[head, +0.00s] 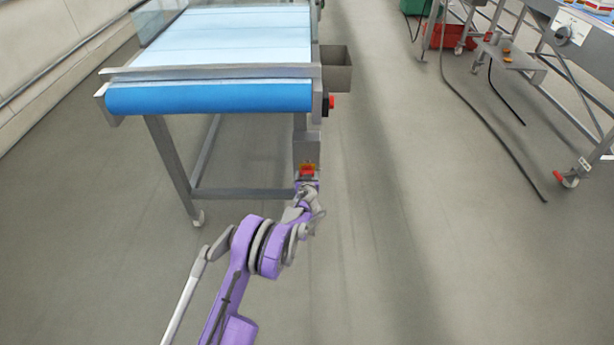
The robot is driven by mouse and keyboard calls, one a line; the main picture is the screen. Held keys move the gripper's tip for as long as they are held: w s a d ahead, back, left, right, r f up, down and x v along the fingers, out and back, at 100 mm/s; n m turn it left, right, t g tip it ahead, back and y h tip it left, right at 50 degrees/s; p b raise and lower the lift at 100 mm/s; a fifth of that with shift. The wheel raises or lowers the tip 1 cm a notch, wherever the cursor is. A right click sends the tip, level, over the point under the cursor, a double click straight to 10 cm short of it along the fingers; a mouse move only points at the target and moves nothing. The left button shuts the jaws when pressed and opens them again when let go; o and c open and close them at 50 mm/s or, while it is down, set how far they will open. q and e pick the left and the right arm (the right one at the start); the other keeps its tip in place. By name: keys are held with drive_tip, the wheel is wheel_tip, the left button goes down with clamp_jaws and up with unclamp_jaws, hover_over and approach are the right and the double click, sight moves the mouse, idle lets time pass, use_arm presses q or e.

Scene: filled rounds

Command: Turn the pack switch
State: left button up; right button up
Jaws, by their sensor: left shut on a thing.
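A switch with a red knob on a yellow plate (308,167) is on a grey box (306,150) at the right front leg of the conveyor. I take it for the pack switch. My left gripper (307,181) reaches up to it from below and is shut on its knob. The gripper hides the lower part of the switch, so the knob's angle cannot be told. My right gripper is not in view.
The conveyor (210,98) with a blue belt stands ahead, with a red button (332,102) and an open metal bin (336,76) on its right side. Another metal frame with a dark dial (563,35) stands at right. Cables (480,120) lie on the floor; the middle floor is clear.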

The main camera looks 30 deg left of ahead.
use_arm(q)
drive_tip(key=o, duration=1.4)
drive_tip(key=p+v, duration=0.2)
drive_tip(key=v, duration=0.9)
